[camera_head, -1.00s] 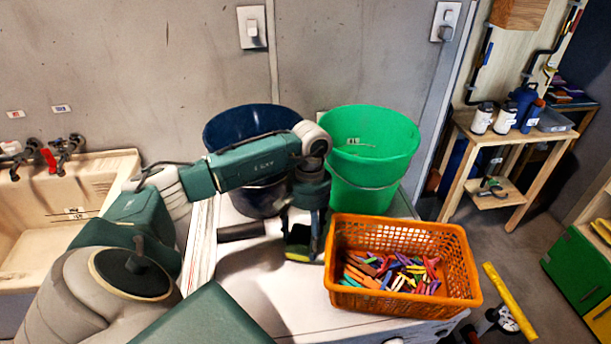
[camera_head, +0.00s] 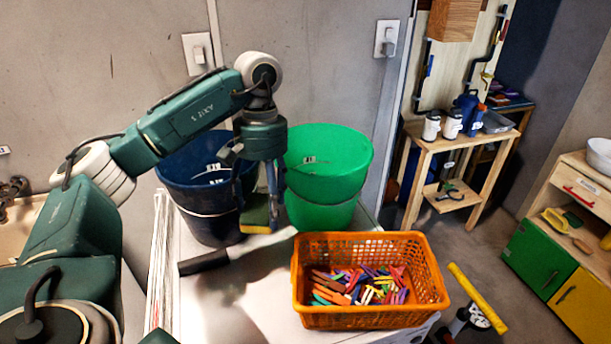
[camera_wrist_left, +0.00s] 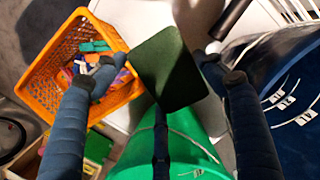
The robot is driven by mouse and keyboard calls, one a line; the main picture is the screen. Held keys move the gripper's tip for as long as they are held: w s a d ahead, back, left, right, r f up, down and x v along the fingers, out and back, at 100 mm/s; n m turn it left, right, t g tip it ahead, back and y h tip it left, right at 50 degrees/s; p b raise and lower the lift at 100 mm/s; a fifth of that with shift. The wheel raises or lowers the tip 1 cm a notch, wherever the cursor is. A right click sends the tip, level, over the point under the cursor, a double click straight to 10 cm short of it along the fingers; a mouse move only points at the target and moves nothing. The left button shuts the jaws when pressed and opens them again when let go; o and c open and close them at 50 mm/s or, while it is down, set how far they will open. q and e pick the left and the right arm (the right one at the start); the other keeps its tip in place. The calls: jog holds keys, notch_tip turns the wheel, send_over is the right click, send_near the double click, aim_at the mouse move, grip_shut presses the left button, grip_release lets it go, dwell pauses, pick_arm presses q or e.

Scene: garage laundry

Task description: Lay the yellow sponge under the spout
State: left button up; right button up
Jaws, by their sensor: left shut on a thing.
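My left gripper (camera_head: 262,190) is shut on the sponge (camera_head: 256,218), which hangs below it in front of the two buckets, above the white top. The sponge shows a yellowish edge and a dark green face; that green face (camera_wrist_left: 170,68) fills the middle of the left wrist view, between the fingers (camera_wrist_left: 158,78). The sink (camera_head: 22,222) is cut off at the left edge, with a dark tap (camera_head: 15,188) partly in view. The spout cannot be made out clearly. My right gripper is not in view.
A dark blue bucket (camera_head: 205,200) and a green bucket (camera_head: 325,165) stand behind the gripper. An orange basket (camera_head: 365,318) of colored pegs stands at front right. A dark cylinder (camera_head: 203,263) lies on the white top (camera_head: 235,305), which is clear at front left.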

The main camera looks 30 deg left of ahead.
pick_arm(q)
jog(key=s+d+f+m, duration=0.2)
jog(key=s+d+m, duration=0.1)
jog(key=d, duration=0.6)
jog(key=s+d+f+m, duration=0.2)
jog(key=s+d, duration=0.3)
jog(key=d, duration=0.5)
jog(key=shift+s+f+m+y, duration=0.2)
jog(key=shift+f+m+y, duration=0.2)
jog(key=shift+f, duration=0.15)
jog(key=shift+f, duration=0.1)
